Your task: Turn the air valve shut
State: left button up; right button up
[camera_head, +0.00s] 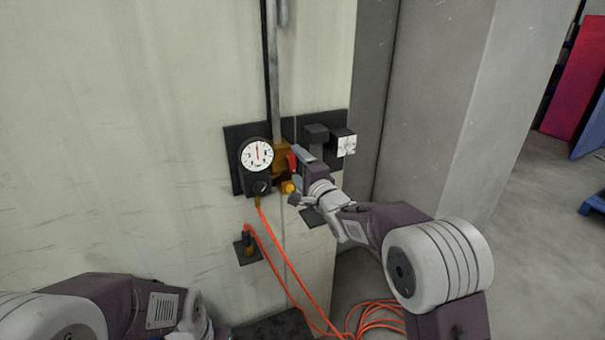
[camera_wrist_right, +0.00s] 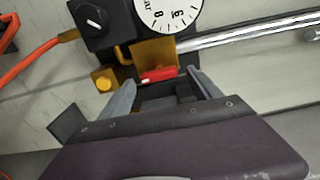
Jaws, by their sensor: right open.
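The air valve shows as a brass body (camera_head: 281,158) with a red handle (camera_head: 292,161) on a dark wall plate. In the right wrist view the red handle (camera_wrist_right: 158,75) lies in front of the brass body (camera_wrist_right: 155,52). My right gripper (camera_head: 297,168) is at the valve. In the wrist view its two fingers (camera_wrist_right: 160,84) are apart, with the red handle between and just beyond their tips; I cannot tell if they touch it. My left arm (camera_head: 130,308) shows at the lower left, but its gripper fingers are not visible.
A round pressure gauge (camera_head: 257,155) with a black knob box below sits left of the valve. A metal pipe (camera_head: 276,75) rises above. An orange hose (camera_head: 285,262) hangs down to a coil (camera_head: 378,318) on the floor. A grey pillar (camera_head: 450,110) stands to the right.

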jog(key=b+v, duration=0.2)
jog(key=v, duration=0.5)
jog(key=shift+s, duration=0.4)
jog(key=shift+d, duration=0.2)
jog(key=s+d+f+n+g+h, duration=0.1)
jog(key=s+d+f+g+h, duration=0.1)
jog(key=s+d+f, duration=0.3)
jog(key=s+d+f+g+h, duration=0.2)
jog(key=d+f+g, duration=0.1)
jog(key=f, duration=0.5)
jog(key=s+d+f+n+g+h, duration=0.1)
jog(key=s+d+f+g+h, duration=0.1)
jog(key=s+d+f, duration=0.3)
jog(key=s+f+n+g, duration=0.4)
jog(key=s+f+n, duration=0.1)
jog(key=s, duration=0.4)
jog(key=s+f+n+g, duration=0.4)
jog(key=s+f+n, duration=0.2)
jog(key=s, duration=0.3)
jog(key=shift+d+f+h, duration=0.2)
jog(key=shift+d+h, duration=0.1)
jog(key=shift+h, duration=0.1)
